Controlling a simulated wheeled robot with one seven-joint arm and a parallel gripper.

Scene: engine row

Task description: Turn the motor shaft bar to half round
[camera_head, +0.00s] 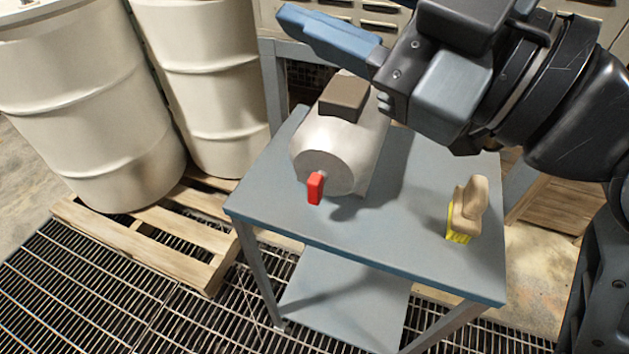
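The motor is a pale grey cylinder (341,145) lying on a blue-grey table, with a dark box on its top. A short red shaft bar (315,188) is on the round front face, pointing roughly up and down with a slight tilt. My gripper (285,17) is above and behind the motor, at the top of the picture, with its blue finger part pointing left. It is apart from the red bar. I see nothing held in it. I cannot make out a gap between the fingers.
The table (410,235) has free room right of the motor. A brush with a tan handle and yellow bristles (459,236) stands near its right front. White drums (95,110) stand on a wooden pallet (140,248) at the left. Metal grating covers the floor in front.

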